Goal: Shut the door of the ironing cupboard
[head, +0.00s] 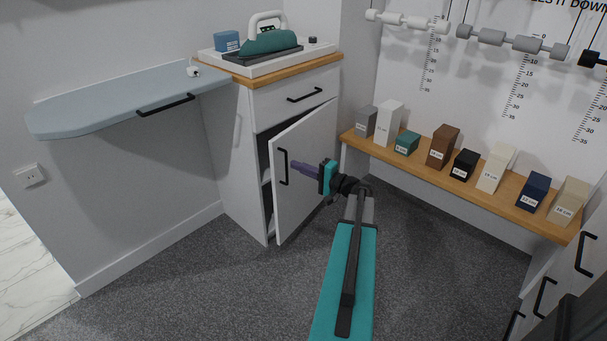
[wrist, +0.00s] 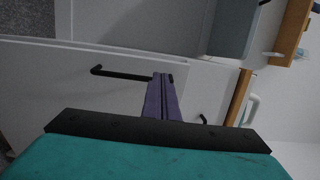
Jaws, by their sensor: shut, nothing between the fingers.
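The ironing cupboard (head: 228,163) is a white unit with a wooden top, a drawer above and a door below. Its white door (head: 306,165) stands ajar, hinged on the right, with a dark gap along its left side. The door's black bar handle (head: 283,167) shows upright in the head view and also in the wrist view (wrist: 118,74). My gripper (head: 293,167) has purple fingers, shut and empty, with the tips close to the door's outer face by the handle. In the wrist view the fingers (wrist: 161,97) reach to the handle's end; I cannot tell whether they touch it.
An ironing board (head: 120,97) juts from the wall left of the cupboard. A tray with a green iron (head: 270,42) stands on the cupboard top. A wooden shelf (head: 465,187) with several labelled blocks runs along the right. The carpet in front is clear.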

